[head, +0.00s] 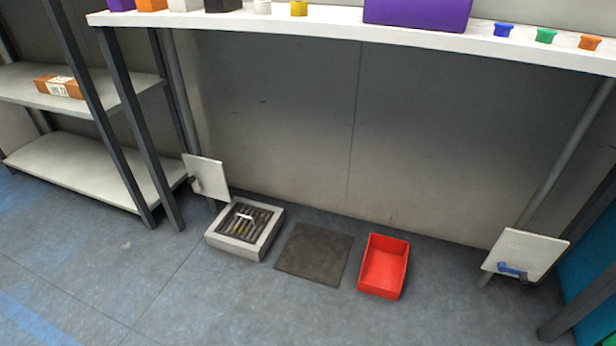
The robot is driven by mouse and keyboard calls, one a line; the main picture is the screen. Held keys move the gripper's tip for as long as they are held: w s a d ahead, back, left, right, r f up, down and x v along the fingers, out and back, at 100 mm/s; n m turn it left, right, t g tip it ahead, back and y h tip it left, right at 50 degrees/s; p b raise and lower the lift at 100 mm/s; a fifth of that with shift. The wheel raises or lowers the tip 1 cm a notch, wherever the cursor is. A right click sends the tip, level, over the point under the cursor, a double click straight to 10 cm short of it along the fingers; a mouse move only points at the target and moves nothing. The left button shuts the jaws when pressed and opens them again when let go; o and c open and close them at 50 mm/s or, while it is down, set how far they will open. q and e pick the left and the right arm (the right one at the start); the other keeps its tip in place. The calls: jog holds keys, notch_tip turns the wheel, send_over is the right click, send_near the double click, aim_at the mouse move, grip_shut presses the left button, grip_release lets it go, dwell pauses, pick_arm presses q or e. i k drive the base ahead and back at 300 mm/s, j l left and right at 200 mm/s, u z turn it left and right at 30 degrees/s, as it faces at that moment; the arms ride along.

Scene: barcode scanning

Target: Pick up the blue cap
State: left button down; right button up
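The blue cap (504,30) is small and sits on the white shelf (330,29) at the upper right, the leftmost of a row of three caps. It stands apart from the green cap (546,36) to its right. Neither of my grippers shows in the head view, so their state and distance from the cap cannot be seen.
An orange cap (590,42) is at the row's right end. A large purple box (417,13) stands left of the blue cap. Below, a grey bin (263,249), a dark mat (314,254) and a red tray (384,267) lie on the floor. A shelving rack (75,166) stands left.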

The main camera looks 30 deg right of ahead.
aim_at(502, 30)
jog(key=z, duration=1.8)
jog(key=i+j, duration=0.1)
